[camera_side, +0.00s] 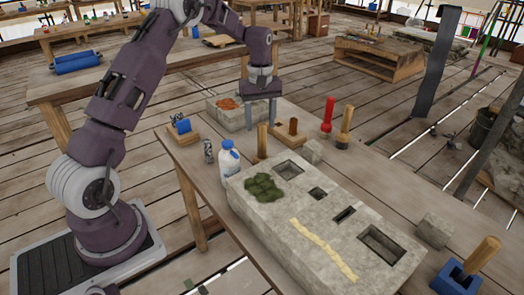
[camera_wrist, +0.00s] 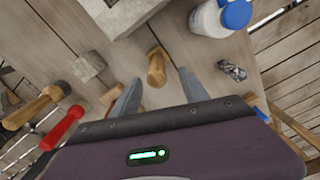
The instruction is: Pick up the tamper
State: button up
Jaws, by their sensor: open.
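My gripper (camera_side: 261,120) is open and empty, pointing down above the back part of the workbench. An upright wooden handle (camera_side: 262,140) stands just below and in front of the fingers. In the wrist view this wooden handle (camera_wrist: 156,68) shows beyond and between the two open fingertips (camera_wrist: 159,78), apart from both. Its lower end is hidden. Other handled tools are a wooden-handled one with a dark base (camera_side: 344,128), a red-handled one (camera_side: 327,116) and a wooden handle in a blue block (camera_side: 468,270). I cannot tell for certain which is the tamper.
A large stone block (camera_side: 300,222) with several recesses and a green mossy patch (camera_side: 262,188) fills the bench front. A wooden block (camera_side: 290,133) and small stone (camera_side: 312,151) are close right.

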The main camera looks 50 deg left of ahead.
aim_at(262, 137)
jog(key=f, duration=0.6)
jog(key=shift+d, duration=0.2)
jog(key=shift+w, duration=0.1)
grip_shut()
